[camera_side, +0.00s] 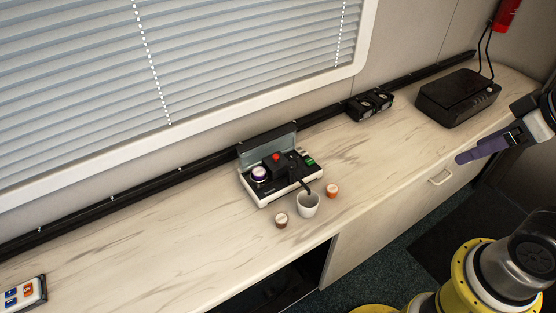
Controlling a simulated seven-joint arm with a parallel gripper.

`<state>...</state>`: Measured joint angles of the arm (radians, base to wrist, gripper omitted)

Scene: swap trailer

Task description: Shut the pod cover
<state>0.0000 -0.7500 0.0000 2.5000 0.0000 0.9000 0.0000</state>
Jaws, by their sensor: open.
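A small coffee machine (283,187) with a pale body and dark top sits on the counter, left of the picture's centre line. Its grey, see-through cover (267,146) stands raised along the back edge. A purple-and-white pod (259,173) sits at the left of the machine's top, uncovered. A dark block with a red button stands beside it. My gripper (468,156) is at the right, beyond the counter's front edge, far from the machine. It is open and empty; its purple fingers point left.
A white cup (308,206) stands at the machine's front. A brown-sided pod (281,220) and an orange one (332,191) flank it. A black box (457,98) and a black twin-socket unit (370,104) stand farther right. Counter between is clear.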

